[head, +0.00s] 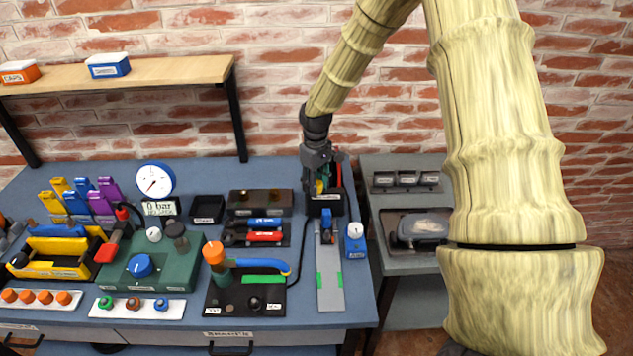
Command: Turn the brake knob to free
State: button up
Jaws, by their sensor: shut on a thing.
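My gripper (320,187) hangs at the back right of the blue bench, over a dark holder (326,206) with red and green items. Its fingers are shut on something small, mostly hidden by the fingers. No knob is legibly marked as the brake knob. A small black knob (254,302) sits between two small labels, too small to read, on a black plate (226,299) with an orange-topped post (214,253) and a blue lever (262,264). A blue knob (140,265) sits on a green box (175,272) further left. My gripper is apart from both knobs, behind and right of them.
A grey strip with green marks (329,265) and a blue gauge box (355,244) lie before my gripper. A grey side table (393,263) stands right. A wooden shelf (150,74) hangs back left.

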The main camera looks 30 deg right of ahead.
jog(key=shift+d, duration=0.1)
jog(key=o, duration=1)
jog(key=shift+s, duration=0.1)
jog(key=shift+o, duration=0.2)
notch_tip(320, 180, up, 12)
dwell(0.4)
